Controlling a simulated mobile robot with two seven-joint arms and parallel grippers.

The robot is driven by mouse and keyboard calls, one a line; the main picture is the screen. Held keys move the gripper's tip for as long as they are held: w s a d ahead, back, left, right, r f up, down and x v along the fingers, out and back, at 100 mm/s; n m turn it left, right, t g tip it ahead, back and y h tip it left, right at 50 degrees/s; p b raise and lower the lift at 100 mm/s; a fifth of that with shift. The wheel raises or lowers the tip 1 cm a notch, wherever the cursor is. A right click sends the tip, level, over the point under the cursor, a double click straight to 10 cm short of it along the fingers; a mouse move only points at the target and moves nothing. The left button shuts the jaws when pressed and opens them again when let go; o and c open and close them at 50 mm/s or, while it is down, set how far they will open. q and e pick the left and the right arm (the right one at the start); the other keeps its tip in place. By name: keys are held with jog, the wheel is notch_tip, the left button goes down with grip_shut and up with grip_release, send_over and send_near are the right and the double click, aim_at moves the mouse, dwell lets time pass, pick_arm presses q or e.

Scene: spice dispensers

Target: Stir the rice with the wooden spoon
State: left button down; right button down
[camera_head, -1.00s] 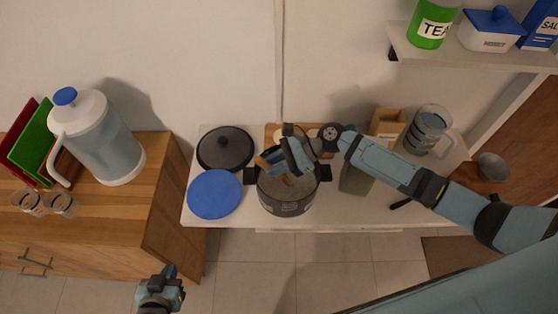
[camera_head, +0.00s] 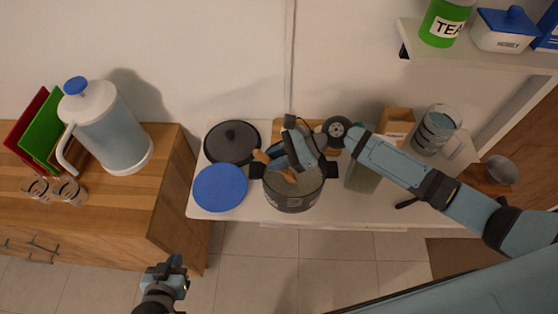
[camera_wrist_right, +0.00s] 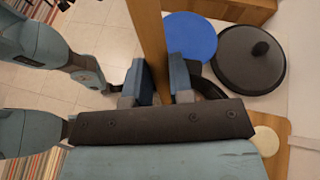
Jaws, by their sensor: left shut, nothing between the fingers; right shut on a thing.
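A dark pot (camera_head: 291,196) stands on the white counter, with pale rice (camera_head: 305,183) inside. My right gripper (camera_head: 298,158) is over the pot, shut on the wooden spoon (camera_head: 262,156), whose handle sticks out to the left of the fingers; its lower end shows in the pot. In the right wrist view the spoon handle (camera_wrist_right: 150,40) runs between the fingers of my right gripper (camera_wrist_right: 162,80). My left gripper (camera_head: 172,264) is shut and empty, low in the head view, over the floor and away from the pot.
A blue disc (camera_head: 220,187) and a black lid (camera_head: 232,142) lie left of the pot. A bottle-like container (camera_head: 363,177), a box (camera_head: 397,122) and a glass jug (camera_head: 436,128) stand to the right. A white pitcher (camera_head: 108,130) stands on the left wooden cabinet. A shelf (camera_head: 470,59) overhangs the upper right.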

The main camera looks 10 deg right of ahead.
aim_at(258, 152)
jog(key=shift+s+a+r, duration=0.15)
jog(key=shift+a+r, duration=0.55)
jog(key=shift+r, duration=0.75)
jog(key=shift+s+a+r, duration=0.2)
jog(key=shift+a+r, duration=0.45)
jog(key=shift+r, duration=0.8)
jog(key=shift+s+a+r, duration=0.15)
jog(key=shift+a+r, duration=0.55)
jog(key=shift+r, duration=0.75)
jog(key=shift+r, duration=2.45)
